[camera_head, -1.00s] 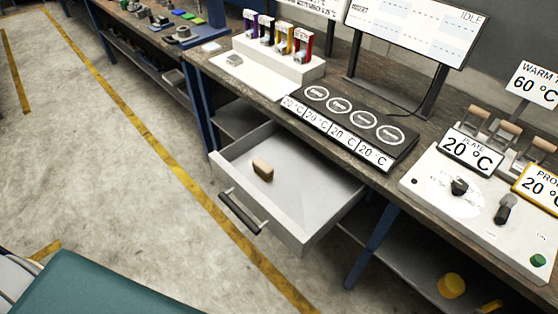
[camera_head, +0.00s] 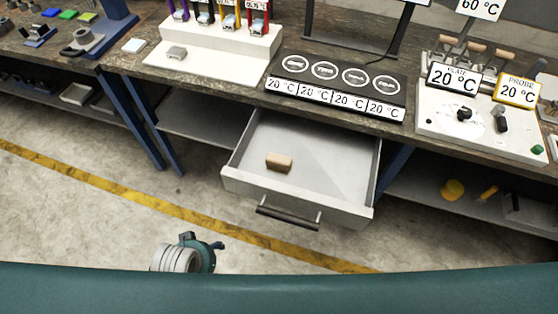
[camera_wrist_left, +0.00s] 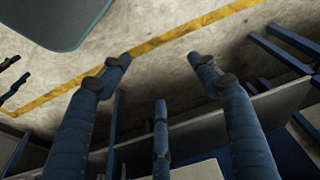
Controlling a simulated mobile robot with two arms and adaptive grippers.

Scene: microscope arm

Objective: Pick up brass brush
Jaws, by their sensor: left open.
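A small brown block with a pale top, which looks like the brush (camera_head: 279,162), lies in the open grey drawer (camera_head: 340,203), left of its middle. Its bristles cannot be made out. My left gripper (camera_head: 202,242) is low in the head view, in front of and left of the drawer, apart from the brush. In the left wrist view its blue fingers (camera_wrist_left: 159,60) are spread with nothing between them, over floor and bench edge. The brush cannot be made out in that view. My right gripper is not seen in the head view.
The drawer has a dark handle (camera_head: 288,215) at its front and low walls around it. Above it, the workbench (camera_head: 235,93) carries a black four-plate panel (camera_head: 340,82) and a white control box (camera_head: 470,128). The floor left of the drawer is clear.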

